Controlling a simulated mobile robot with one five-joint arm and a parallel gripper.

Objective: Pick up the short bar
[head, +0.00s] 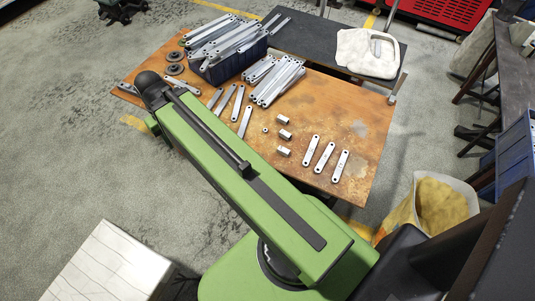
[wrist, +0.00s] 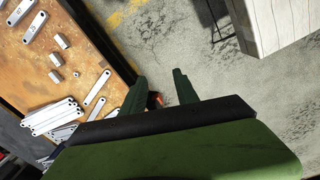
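Three short flat bars with holes lie side by side near the right end of the rusty worktable (head: 355,120): a left one (head: 310,151), a middle one (head: 325,157) and a right one (head: 341,166). I cannot tell which is the short bar meant. They also show at the top left of the wrist view, one of them here (wrist: 35,26). My gripper (wrist: 159,77) is open and empty, over the floor just beyond the table edge, apart from the bars. In the head view my arm hides its fingers.
Small metal blocks (head: 285,135) lie left of the bars. Longer bars (head: 245,121), a bar pile (head: 279,83) and a filled blue bin (head: 236,66) stand farther left. Dark discs (head: 175,69) lie beyond. A white box (head: 108,263) stands on the floor. The table's right corner is clear.

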